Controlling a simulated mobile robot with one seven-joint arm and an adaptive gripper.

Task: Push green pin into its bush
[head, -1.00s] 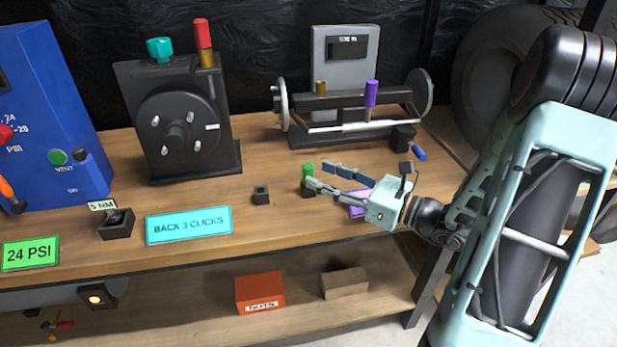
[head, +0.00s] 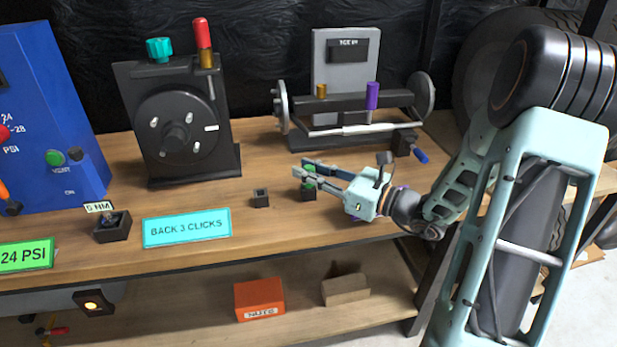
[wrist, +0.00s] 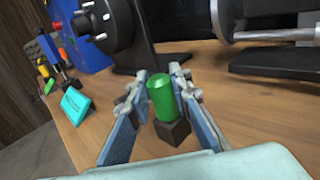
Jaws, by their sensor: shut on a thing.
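The green pin (head: 309,183) stands upright in a small dark block (head: 308,195) on the bench. In the wrist view the pin (wrist: 162,97) shows between the two fingers, with its dark block (wrist: 173,131) below it. My gripper (head: 302,170) reaches in from the right and is shut on the pin; in the head view its fingers partly cover it. A brass bush (head: 321,91) sits on the truing stand at the back. It looks empty, but I cannot tell that it is the green pin's.
A purple pin (head: 372,96) stands on the stand, right of the bush. A red pin (head: 202,34) stands in brass on the black wheel unit (head: 174,120).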

